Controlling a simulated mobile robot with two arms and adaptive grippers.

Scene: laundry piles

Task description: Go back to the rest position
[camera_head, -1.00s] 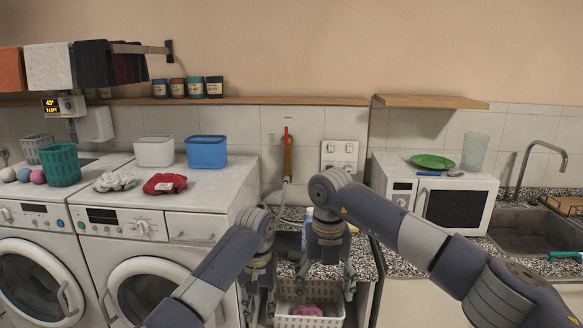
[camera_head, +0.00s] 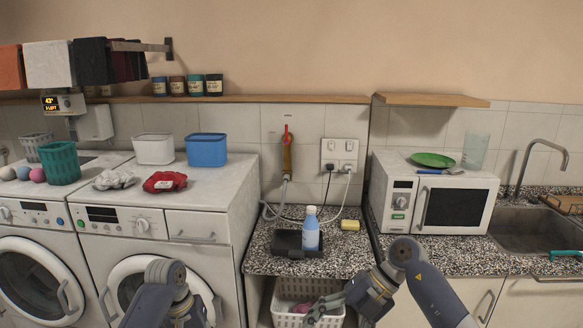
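My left arm comes in at the bottom left, folded in front of the right-hand washing machine (camera_head: 185,258). My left gripper (camera_head: 190,318) is at the bottom edge, partly cut off, so its fingers do not show clearly. My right arm comes in from the bottom right. My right gripper (camera_head: 322,308) points down and left in front of the white basket (camera_head: 280,291) under the counter. Its fingers look apart, with nothing seen between them. A pink item (camera_head: 302,308) lies in the basket, partly behind the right gripper.
A microwave (camera_head: 452,205) and sink (camera_head: 530,230) are at the right. A red cloth (camera_head: 165,182) and baskets sit on the washers.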

